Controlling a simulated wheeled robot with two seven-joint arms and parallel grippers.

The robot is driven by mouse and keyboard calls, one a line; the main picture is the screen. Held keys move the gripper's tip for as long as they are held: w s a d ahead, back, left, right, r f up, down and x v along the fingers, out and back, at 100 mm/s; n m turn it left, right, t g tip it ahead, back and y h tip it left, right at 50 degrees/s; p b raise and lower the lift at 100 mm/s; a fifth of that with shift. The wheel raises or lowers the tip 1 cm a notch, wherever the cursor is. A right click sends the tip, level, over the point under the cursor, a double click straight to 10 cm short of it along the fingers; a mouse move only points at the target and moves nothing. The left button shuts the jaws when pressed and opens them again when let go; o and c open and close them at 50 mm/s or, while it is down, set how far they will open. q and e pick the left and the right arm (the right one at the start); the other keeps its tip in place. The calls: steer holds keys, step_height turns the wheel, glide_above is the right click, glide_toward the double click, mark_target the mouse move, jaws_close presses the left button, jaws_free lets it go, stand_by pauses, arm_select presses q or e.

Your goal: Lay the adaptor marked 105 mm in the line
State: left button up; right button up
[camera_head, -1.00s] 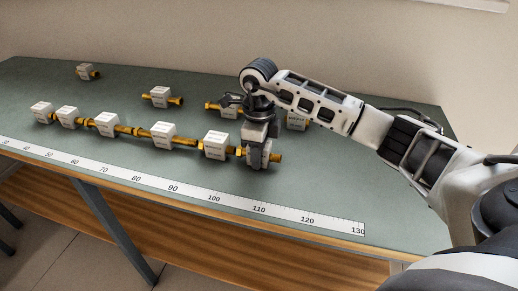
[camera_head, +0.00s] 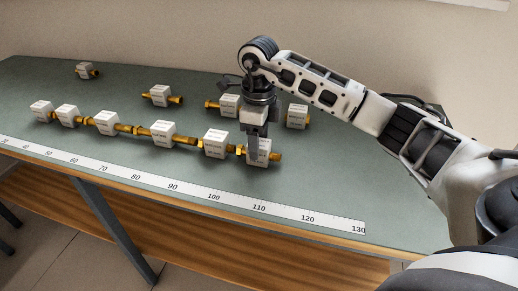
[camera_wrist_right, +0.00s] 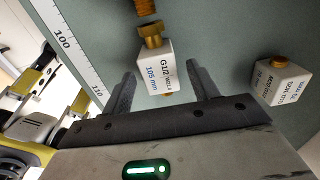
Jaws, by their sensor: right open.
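The adaptor marked 105 mm (camera_head: 264,153) has a white block with brass ends. It lies at the right end of the row of fittings, behind the ruler near its 110 mark. Its label shows in the right wrist view (camera_wrist_right: 153,68). My right gripper (camera_head: 257,146) is open, pointing down just above the adaptor. In the wrist view its fingers (camera_wrist_right: 163,82) stand apart on either side of the block. My left gripper is not in view.
The ruler (camera_head: 213,197) runs along the front of the green bench (camera_head: 320,175). Several fittings form the row to the left. Spare fittings stand behind: one at far left (camera_head: 85,70), one mid (camera_head: 158,95), two (camera_head: 229,104) (camera_head: 297,116) near my right arm.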

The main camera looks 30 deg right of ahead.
step_height(320, 180, up, 8)
steer(key=shift+r, duration=0.25)
stand_by(0.5)
